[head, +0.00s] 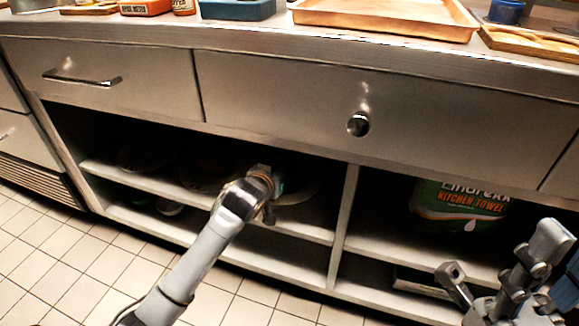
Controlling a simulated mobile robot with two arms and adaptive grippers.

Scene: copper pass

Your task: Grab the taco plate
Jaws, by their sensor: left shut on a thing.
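My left gripper (273,188) reaches into the dark upper shelf of the open cabinet. It is shut on the edge of a round plate (298,197), which I take to be the taco plate. The plate rests at or just above the shelf, and much of it is in shadow or behind the gripper. Whether any food lies on it cannot be made out. My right gripper (502,255) is open and empty at the lower right, in front of the right shelf bay.
Other dim round dishes (205,175) sit left on the same shelf (150,183). A divider (343,228) stands right of the plate. A kitchen towel pack (458,205) fills part of the right bay. Drawers (300,95) overhang the opening. A copper tray (390,16) lies on the counter.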

